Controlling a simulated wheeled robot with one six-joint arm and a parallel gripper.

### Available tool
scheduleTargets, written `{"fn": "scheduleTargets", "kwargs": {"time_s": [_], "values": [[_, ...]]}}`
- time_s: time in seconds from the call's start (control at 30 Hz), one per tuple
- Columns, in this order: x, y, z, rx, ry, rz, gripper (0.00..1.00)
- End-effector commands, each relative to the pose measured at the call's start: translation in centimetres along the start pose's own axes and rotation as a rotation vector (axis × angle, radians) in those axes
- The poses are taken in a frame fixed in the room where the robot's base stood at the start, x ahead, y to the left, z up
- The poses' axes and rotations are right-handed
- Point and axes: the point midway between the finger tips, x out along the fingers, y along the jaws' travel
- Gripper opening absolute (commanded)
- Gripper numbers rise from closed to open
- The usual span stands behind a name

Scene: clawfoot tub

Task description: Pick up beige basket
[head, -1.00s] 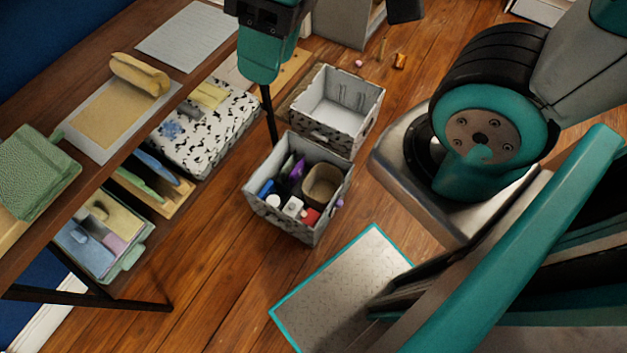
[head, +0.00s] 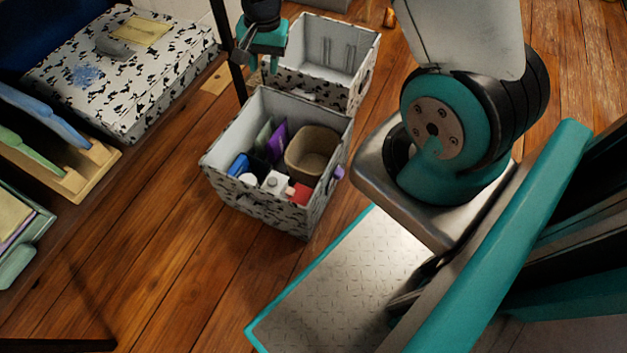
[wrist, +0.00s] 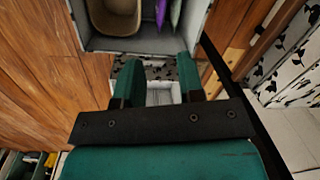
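The beige basket (head: 312,150) is a small, rounded, empty container. It sits inside a black-and-white patterned box (head: 250,200) on the floor, in the box's back right part. In the wrist view the basket (wrist: 116,14) is cut off by the top edge. My gripper (head: 257,60) is above the far edge of this box, near the second box, up and left of the basket in the head view. In the wrist view the fingers of my gripper (wrist: 157,84) are spread apart with nothing between them.
Purple and green items, a blue item, white bottles and a red item (head: 299,193) share the box. A second, empty patterned box (head: 335,50) stands behind it. A dark table leg (head: 233,55) is close left of my gripper. Shelves stand left.

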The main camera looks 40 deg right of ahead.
Motion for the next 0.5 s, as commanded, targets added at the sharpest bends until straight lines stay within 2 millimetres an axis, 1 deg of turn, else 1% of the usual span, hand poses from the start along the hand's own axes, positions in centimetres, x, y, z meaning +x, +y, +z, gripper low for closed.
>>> {"fn": "scheduleTargets", "kwargs": {"time_s": [0.03,0.07,0.1,0.2,0.3,0.5], "values": [[5.7,1.4,-1.4,0.067,0.004,0.019,0.35],[7.5,1.9,-2.1,0.104,0.011,0.027,0.35],[9.7,2.6,-2.8,0.149,0.018,0.038,0.35],[13.8,4.2,-4.4,0.24,0.035,0.057,0.35],[16.4,5.3,-5.3,0.298,0.047,0.07,0.35],[19.3,6.1,-5.9,0.335,0.055,0.078,0.35]]}}
